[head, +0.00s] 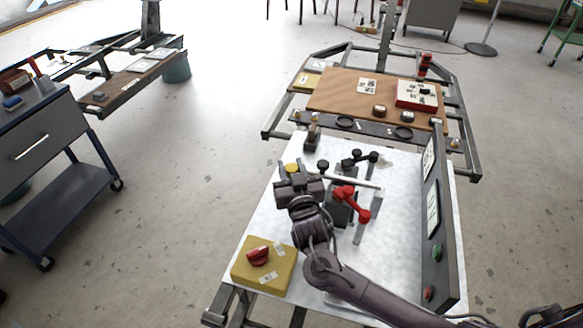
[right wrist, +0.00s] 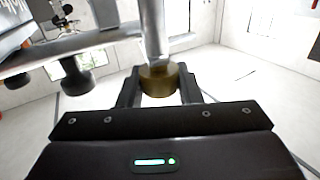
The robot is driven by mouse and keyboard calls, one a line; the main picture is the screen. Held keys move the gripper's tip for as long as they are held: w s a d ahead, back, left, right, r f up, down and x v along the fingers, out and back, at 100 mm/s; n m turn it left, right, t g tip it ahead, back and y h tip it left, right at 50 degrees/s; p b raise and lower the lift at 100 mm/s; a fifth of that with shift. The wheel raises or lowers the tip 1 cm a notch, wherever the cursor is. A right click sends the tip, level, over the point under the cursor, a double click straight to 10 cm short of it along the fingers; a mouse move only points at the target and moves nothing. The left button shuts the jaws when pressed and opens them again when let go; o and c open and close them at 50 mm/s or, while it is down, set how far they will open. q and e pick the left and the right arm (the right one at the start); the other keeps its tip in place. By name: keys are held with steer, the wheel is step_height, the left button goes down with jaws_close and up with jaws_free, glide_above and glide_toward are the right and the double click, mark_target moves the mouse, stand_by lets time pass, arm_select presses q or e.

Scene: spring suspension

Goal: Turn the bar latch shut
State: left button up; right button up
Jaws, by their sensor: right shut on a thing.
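My right gripper (head: 292,172) is at the left part of the white bench top, its arm coming in from the lower right. In the right wrist view its two fingers (right wrist: 159,85) are shut on a brass-yellow knob (right wrist: 158,79), which sits on the end of a metal rod (right wrist: 152,30). The yellow knob (head: 292,167) also shows at the gripper in the head view. A pale bar (head: 352,181) runs right from near the gripper, across a dark fixture. The gripper hides how the knob joins the latch. My left gripper is not in view.
A red lever (head: 352,204) stands close right of my gripper, with black-knobbed handles (head: 357,154) behind it. A yellow box (head: 264,263) with a red knob is at the front left. An upright panel (head: 433,220) with buttons borders the right side.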

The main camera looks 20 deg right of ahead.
steer(key=shift+m+h, duration=0.7)
steer(key=shift+h, duration=0.2)
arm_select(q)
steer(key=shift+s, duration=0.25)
arm_select(e)
steer(key=shift+m+g+h, duration=0.5)
steer(key=shift+m+h, duration=0.3)
steer(key=shift+h, duration=0.6)
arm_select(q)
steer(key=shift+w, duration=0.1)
arm_select(e)
steer(key=o, duration=1)
steer(key=shift+c, duration=0.2)
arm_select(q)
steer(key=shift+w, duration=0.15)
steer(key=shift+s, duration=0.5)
arm_select(e)
steer(key=v, duration=0.7)
steer(key=shift+s, duration=0.35)
